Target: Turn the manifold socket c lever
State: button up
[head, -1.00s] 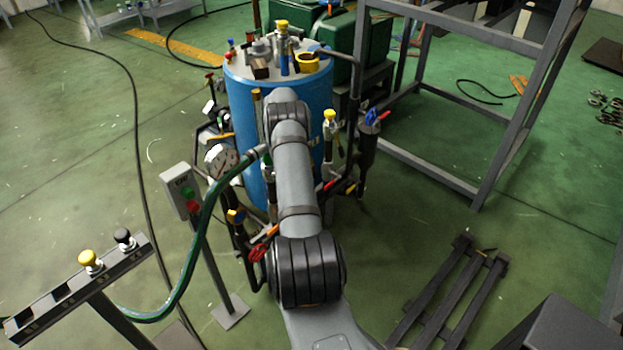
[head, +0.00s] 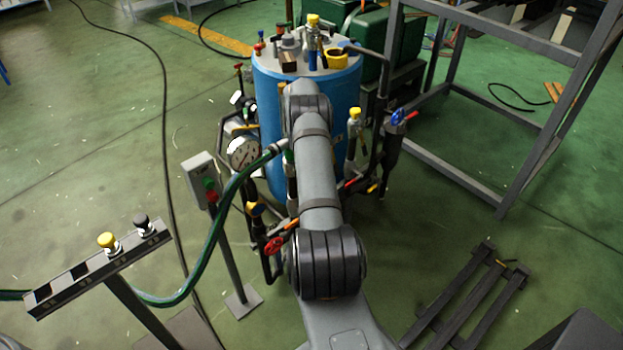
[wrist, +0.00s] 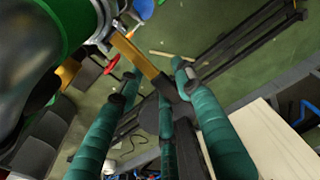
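In the wrist view, my gripper (wrist: 155,84) has its teal fingers spread, with gaps between them. A yellow-orange lever-like bar (wrist: 137,53) slants down toward the fingertips from a metal fitting (wrist: 104,22) at the upper left. I cannot tell whether any finger touches it, or whether it is the socket c lever. In the head view my arm hides the gripper, which is on the side toward the blue drum (head: 268,120). A slotted bar with a yellow and a black knob (head: 100,268) stands at the lower left; its lettering is unreadable.
A green hose (head: 222,205) curves beside a post-mounted button box (head: 200,178). A pressure gauge (head: 243,152) and a red handwheel (head: 273,246) are crowded left of my arm. A grey metal frame (head: 470,150) stands at the right.

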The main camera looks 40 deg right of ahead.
notch_tip(320, 180, up, 12)
jog(key=w, duration=0.1)
jog(key=shift+w, duration=0.35)
jog(key=shift+a+f, duration=0.1)
jog(key=shift+f, duration=0.1)
dwell(0.5)
jog(key=f, duration=0.4)
jog(key=s+f, duration=0.1)
jog(key=f, duration=0.3)
jog(key=s+f, duration=0.1)
jog(key=f, duration=0.2)
jog(key=shift+f, duration=0.5)
